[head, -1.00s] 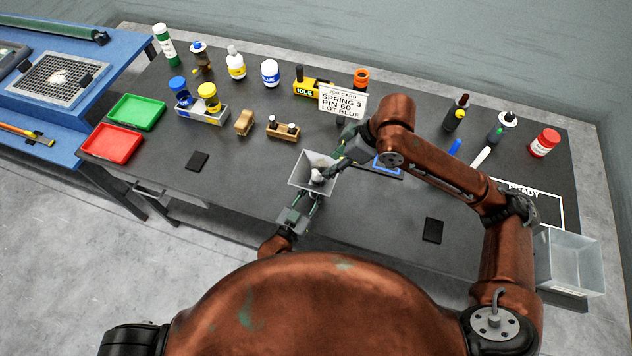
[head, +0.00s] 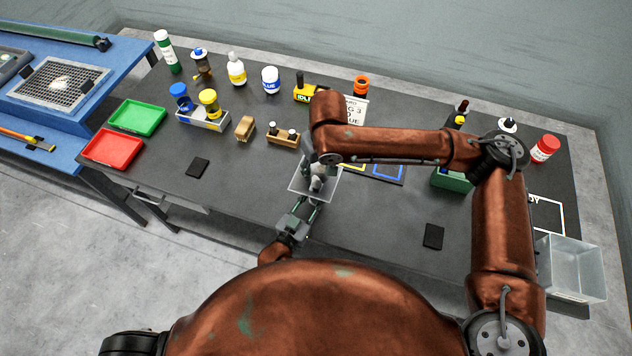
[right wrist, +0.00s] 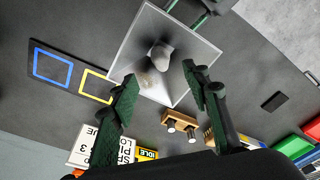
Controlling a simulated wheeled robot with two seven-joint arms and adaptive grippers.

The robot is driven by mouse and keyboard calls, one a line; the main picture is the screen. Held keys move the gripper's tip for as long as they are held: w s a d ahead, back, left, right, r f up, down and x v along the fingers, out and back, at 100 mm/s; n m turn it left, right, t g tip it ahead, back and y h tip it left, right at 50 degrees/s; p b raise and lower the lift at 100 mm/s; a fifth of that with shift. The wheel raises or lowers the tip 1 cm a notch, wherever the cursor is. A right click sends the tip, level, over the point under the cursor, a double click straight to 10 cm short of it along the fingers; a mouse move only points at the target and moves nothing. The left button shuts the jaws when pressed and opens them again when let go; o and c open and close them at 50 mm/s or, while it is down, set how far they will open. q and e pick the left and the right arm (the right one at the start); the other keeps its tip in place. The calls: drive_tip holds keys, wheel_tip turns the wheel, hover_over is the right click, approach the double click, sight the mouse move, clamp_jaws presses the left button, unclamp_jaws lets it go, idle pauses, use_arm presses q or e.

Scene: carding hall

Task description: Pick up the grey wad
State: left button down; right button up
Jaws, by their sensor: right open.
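The grey wad (right wrist: 160,56) lies inside a pale, square, see-through pan (right wrist: 193,48). A second pale patch beside it in the right wrist view may be another tuft; I cannot tell. The pan also shows in the head view (head: 330,190), where my right gripper mostly hides the wad. My right gripper (right wrist: 160,76) is open and empty, its fingers spread at the pan's near side, with the wad ahead between them. My left gripper (head: 305,212) meets the pan's front edge and seems to hold it; its grip is small in view.
A wooden block with dark pegs (head: 284,136) and the job card (head: 356,108) stand behind the pan. Blue and yellow square outlines (right wrist: 52,68) lie beside it. Bottles line the back. Red (head: 112,148) and green (head: 138,116) trays are left.

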sight(316, 179)
drive_tip(key=shift+w+a+f, duration=0.1)
drive_tip(key=shift+w+f, duration=0.05)
drive_tip(key=shift+f, duration=1.1)
drive_tip(key=shift+w+a+f, duration=0.1)
drive_tip(key=shift+w+f, duration=0.05)
drive_tip(key=shift+f, duration=1.15)
drive_tip(key=shift+w+a+f, duration=0.1)
drive_tip(key=shift+w+f, duration=0.05)
drive_tip(key=shift+f, duration=1.1)
drive_tip(key=c, duration=0.7)
